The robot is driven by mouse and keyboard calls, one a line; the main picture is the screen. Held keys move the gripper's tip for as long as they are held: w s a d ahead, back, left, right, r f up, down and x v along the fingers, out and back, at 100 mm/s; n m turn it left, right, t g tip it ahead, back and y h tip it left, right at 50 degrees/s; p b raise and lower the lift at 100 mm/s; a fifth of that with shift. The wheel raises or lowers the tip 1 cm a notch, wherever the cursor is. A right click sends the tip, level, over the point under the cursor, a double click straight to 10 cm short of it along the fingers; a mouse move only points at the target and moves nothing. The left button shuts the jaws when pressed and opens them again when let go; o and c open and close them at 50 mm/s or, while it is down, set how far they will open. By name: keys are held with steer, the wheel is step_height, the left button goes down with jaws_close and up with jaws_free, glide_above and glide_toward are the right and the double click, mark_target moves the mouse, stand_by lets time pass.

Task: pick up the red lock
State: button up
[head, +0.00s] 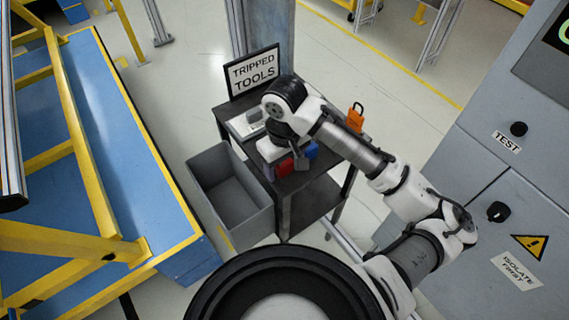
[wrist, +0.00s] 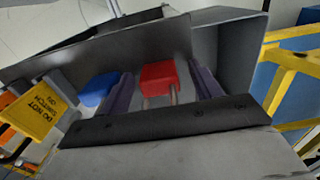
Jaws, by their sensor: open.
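The red lock (head: 285,167) is on the dark cart top in the head view, right by my gripper. In the wrist view the red lock (wrist: 158,77) lies between the two purple-grey fingers of my gripper (wrist: 161,86), with its shackle toward the gripper body. The fingers are spread, with a visible gap on each side of the lock. A blue lock (wrist: 98,89) is just outside the left finger; it also shows in the head view (head: 310,150). My arm hides part of the cart top in the head view.
A grey bin (head: 232,192) stands beside the cart (head: 315,200). A yellow tag (wrist: 33,111) is left in the wrist view. Grey cabinets (head: 480,190) stand at right.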

steer(key=shift+c, duration=0.2)
steer(key=c, duration=1.1)
steer(key=shift+r, duration=0.15)
steer(key=shift+s+r+b, duration=0.1)
steer(key=shift+r+b, duration=0.3)
steer(key=shift+r, duration=9)
